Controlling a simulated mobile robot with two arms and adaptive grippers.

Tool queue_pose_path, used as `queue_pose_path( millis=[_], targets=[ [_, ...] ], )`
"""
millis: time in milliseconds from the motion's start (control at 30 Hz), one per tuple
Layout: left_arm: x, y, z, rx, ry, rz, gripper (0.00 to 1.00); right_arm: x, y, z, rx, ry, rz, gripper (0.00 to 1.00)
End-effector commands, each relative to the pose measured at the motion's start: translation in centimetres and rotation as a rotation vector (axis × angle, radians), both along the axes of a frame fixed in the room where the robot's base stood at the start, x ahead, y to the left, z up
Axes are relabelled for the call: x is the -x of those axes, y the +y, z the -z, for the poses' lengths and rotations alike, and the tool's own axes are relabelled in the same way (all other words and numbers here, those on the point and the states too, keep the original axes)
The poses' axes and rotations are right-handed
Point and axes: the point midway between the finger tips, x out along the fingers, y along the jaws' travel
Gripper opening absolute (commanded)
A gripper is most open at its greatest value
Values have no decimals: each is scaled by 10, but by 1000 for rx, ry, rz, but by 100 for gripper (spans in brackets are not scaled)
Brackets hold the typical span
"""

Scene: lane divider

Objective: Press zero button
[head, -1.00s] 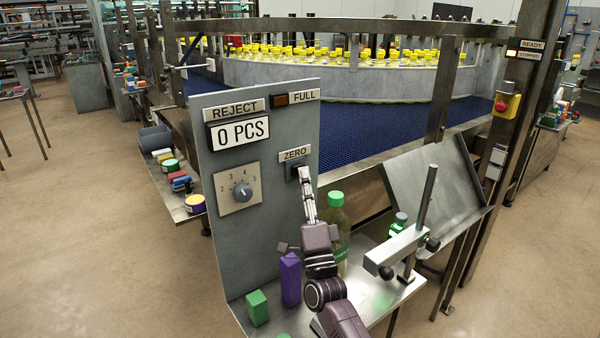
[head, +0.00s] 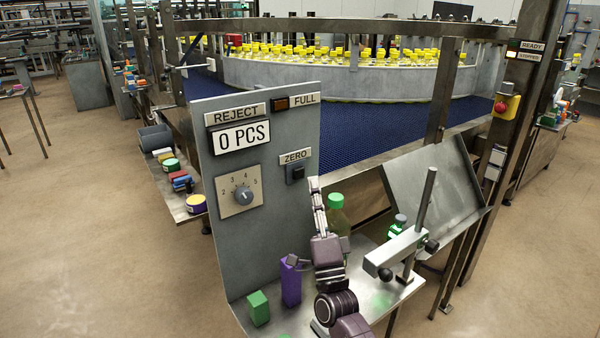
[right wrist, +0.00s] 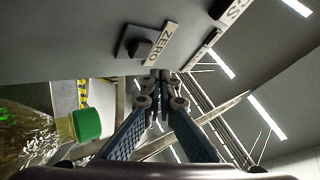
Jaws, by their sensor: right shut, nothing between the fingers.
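The zero button (head: 297,173) is a dark square knob on the grey panel, just under the ZERO label (head: 295,156). It also shows in the right wrist view (right wrist: 139,47), above and a little left of my fingertips. My right gripper (head: 314,184) is shut and empty. Its tips are to the right of the button and slightly below it in the head view, apart from it. The display (head: 241,136) on the panel reads 0 PCS. My left gripper is not in view.
A green-capped bottle (head: 337,220) stands close behind my right gripper. A purple block (head: 290,282) and a green block (head: 258,308) stand on the metal shelf by the panel. A clamp bracket (head: 400,252) is at the right. A dial (head: 241,195) sits left of the button.

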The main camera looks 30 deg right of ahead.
Motion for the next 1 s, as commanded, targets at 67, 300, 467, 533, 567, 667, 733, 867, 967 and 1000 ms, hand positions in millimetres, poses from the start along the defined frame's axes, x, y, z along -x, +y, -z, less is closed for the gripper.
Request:
queue_pose_path(
  millis=[67,300,467,533,567,667,733,867,967,1000],
  targets=[
    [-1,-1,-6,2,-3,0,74,9,-1,-2,1,2,0,0],
    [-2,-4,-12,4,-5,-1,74,28,-2,-1,1,1,0,0],
    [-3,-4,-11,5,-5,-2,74,31,-2,-1,0,-1,0,0],
    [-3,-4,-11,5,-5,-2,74,31,-2,-1,0,-1,0,0],
    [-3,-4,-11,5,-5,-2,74,31,-2,-1,0,-1,0,0],
    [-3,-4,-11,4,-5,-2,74,31,-2,0,0,-1,0,0],
    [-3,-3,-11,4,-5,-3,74,31,-2,0,0,-1,0,0],
    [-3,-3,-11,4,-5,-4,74,30,-2,-1,0,-1,0,0],
    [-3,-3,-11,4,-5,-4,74,30,-2,-1,0,-1,0,0],
    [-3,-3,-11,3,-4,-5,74,30,-2,-1,0,-1,0,0]
  ],
)
